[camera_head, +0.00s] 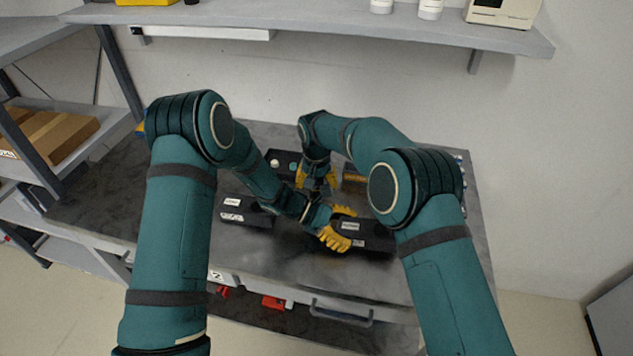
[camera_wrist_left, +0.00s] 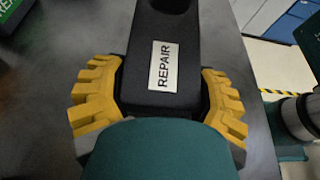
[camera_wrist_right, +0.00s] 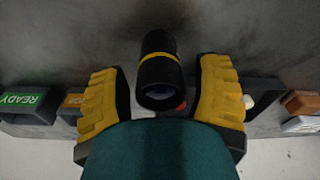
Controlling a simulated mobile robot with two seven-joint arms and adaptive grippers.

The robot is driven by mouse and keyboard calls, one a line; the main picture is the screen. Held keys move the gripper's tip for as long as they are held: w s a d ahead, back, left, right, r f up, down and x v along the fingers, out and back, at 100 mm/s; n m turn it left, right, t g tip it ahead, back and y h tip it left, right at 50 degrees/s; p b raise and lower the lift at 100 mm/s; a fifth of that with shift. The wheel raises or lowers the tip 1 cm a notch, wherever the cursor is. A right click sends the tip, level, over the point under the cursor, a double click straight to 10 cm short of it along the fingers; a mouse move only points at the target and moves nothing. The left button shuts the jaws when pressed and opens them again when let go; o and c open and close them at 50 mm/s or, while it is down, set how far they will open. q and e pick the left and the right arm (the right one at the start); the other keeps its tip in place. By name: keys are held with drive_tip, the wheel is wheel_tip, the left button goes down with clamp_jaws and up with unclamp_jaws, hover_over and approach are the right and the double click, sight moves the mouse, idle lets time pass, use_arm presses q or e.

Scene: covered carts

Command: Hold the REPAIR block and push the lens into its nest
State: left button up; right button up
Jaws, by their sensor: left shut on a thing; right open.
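The black REPAIR block (camera_wrist_left: 158,35) lies on the grey table, its white label reading REPAIR. In the head view the block (camera_head: 372,241) is at the front right of the table. My left gripper (camera_head: 338,229) is shut on it, with yellow fingers (camera_wrist_left: 160,92) on both sides. A dark round recess (camera_wrist_left: 172,4) shows at the block's far end, cut off by the frame. The lens (camera_wrist_right: 158,72), a black cylinder with a yellow ring, stands between the fingers of my open right gripper (camera_wrist_right: 162,92), with gaps on both sides. In the head view my right gripper (camera_head: 316,178) is farther back; I cannot make out the lens there.
Another black block (camera_head: 246,212) with white labels lies left of my left gripper. A dark tray (camera_head: 283,157) stands at the back. A green READY label (camera_wrist_right: 22,99) and an orange label (camera_wrist_right: 73,101) show beside the right gripper. A shelf (camera_head: 300,25) hangs above the table.

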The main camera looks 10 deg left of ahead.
drive_tip(key=r, duration=0.7)
drive_tip(key=s+r, duration=0.1)
drive_tip(key=r, duration=0.3)
drive_tip(key=shift+s+d+r, duration=0.1)
drive_tip(key=shift+r, duration=0.2)
drive_tip(key=shift+o, duration=1.2)
drive_tip(key=shift+d+r, duration=0.1)
drive_tip(key=shift+d+f, duration=0.35)
drive_tip(key=shift+f, duration=0.55)
drive_tip(key=shift+w+f, duration=0.2)
drive_tip(key=shift+f, duration=0.15)
drive_tip(key=f, duration=0.5)
drive_tip(key=shift+w+a+f, duration=0.15)
drive_tip(key=shift+w+f, duration=0.2)
drive_tip(key=shift+w+a+f, duration=0.1)
drive_tip(key=shift+a+f, duration=0.1)
drive_tip(key=shift+f, duration=1.15)
drive_tip(key=shift+w+a+f, duration=0.1)
drive_tip(key=shift+a+f, duration=0.1)
drive_tip(key=shift+f, duration=1.15)
drive_tip(key=shift+s, duration=0.15)
clamp_jaws()
